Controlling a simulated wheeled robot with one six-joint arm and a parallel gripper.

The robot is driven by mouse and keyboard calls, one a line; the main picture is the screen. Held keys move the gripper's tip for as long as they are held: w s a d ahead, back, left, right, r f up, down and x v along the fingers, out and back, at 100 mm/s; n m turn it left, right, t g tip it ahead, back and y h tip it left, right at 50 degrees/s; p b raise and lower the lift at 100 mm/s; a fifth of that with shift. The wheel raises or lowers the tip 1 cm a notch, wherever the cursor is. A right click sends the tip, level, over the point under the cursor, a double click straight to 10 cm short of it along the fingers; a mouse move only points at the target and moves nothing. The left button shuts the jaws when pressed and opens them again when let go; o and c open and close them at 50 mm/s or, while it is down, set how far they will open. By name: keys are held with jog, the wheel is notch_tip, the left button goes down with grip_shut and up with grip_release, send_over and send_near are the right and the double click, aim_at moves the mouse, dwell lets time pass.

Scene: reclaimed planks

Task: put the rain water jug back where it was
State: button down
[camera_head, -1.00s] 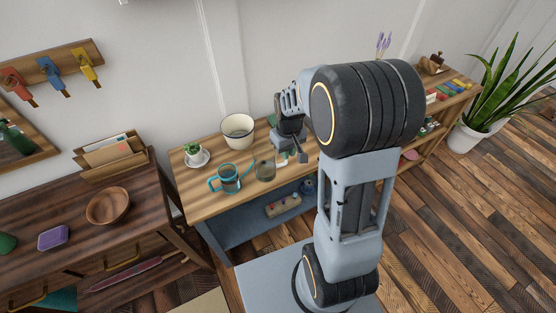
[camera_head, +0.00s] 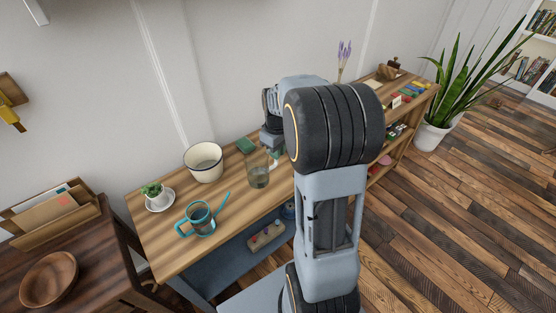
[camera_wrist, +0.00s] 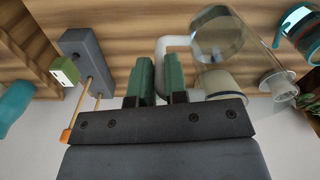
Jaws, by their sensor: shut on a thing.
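The rain water jug (camera_head: 258,172) is a clear glass jug with a pale handle, seen over the wooden bench (camera_head: 168,256). In the wrist view the jug (camera_wrist: 222,38) is beside my fingers, with its pale handle between them. My gripper (camera_wrist: 161,68), with dark green fingers, is shut on that handle. In the head view my arm hides most of the gripper. I cannot tell whether the jug's base touches the bench.
A cream bucket (camera_head: 203,164) stands at the back of the bench. A teal-trimmed watering can (camera_head: 200,218) and a small potted plant (camera_head: 152,190) are to the left. A grey block with sticks (camera_wrist: 80,45) shows in the wrist view. A darker cabinet with a wooden bowl (camera_head: 48,279) adjoins on the left.

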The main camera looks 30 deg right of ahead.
jog(key=w+d+f, duration=0.2)
jog(key=w+f, duration=0.1)
jog(key=f, duration=0.5)
jog(key=shift+d, duration=0.25)
jog(key=shift+w, duration=0.1)
jog(key=shift+f, duration=0.2)
jog(key=c, duration=1.1)
grip_release()
jog(key=shift+c, duration=0.2)
